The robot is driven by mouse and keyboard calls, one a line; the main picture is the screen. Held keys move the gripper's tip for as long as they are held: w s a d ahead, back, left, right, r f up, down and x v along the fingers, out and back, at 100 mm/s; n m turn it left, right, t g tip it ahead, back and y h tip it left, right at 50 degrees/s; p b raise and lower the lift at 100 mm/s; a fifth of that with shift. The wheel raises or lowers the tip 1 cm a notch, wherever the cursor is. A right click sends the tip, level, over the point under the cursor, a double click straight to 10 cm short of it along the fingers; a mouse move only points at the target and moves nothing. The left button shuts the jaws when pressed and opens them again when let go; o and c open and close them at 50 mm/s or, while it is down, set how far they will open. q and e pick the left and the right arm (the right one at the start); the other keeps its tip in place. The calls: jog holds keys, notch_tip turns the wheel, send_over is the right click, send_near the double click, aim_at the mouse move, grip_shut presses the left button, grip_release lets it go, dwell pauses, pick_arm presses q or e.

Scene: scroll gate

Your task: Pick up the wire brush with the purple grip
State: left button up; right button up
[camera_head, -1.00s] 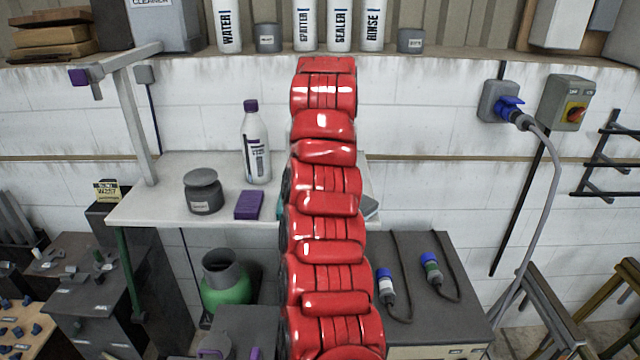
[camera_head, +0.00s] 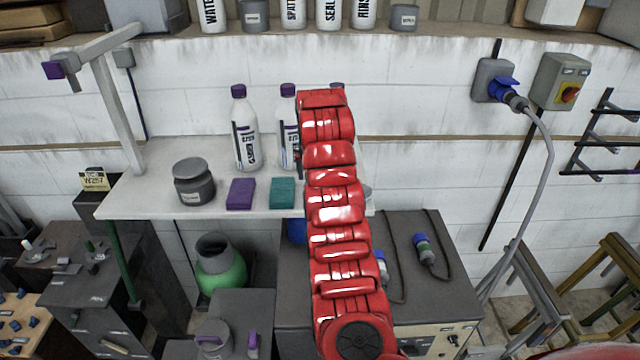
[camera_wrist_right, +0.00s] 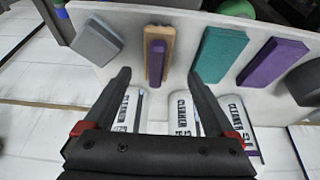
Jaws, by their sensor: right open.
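The wire brush (camera_wrist_right: 157,60), a tan wooden block with a purple grip on top, lies on the white shelf in the right wrist view. In the head view my red right arm hides it. My right gripper (camera_wrist_right: 157,76) is open and empty, its two black fingers pointing at the shelf with the brush between and beyond the tips. They look apart from it. In the head view the gripper is hidden behind the arm. My left gripper is not in view.
A teal block (camera_head: 283,193), a purple block (camera_head: 240,194) and a grey jar (camera_head: 194,183) stand on the shelf (camera_head: 140,205). White bottles (camera_head: 245,135) stand behind them. A grey block (camera_wrist_right: 96,41) lies on the brush's other side in the wrist view.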

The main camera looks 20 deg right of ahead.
jog(key=shift+w+d+f, duration=0.1)
jog(key=shift+d+f, duration=0.05)
jog(key=shift+f, duration=0.2)
jog(key=shift+x, duration=0.85)
jog(key=shift+w, duration=0.15)
jog(key=p+x, duration=0.1)
jog(key=p, duration=0.1)
jog(key=p+x, duration=0.1)
jog(key=p, duration=0.1)
jog(key=shift+w+d+f, duration=0.15)
jog(key=shift+d, duration=0.15)
jog(key=shift+p+x, duration=0.45)
jog(key=shift+x, duration=0.7)
jog(key=shift+f, duration=0.1)
jog(key=shift+a, duration=0.1)
grip_shut()
jog(key=shift+r, duration=0.2)
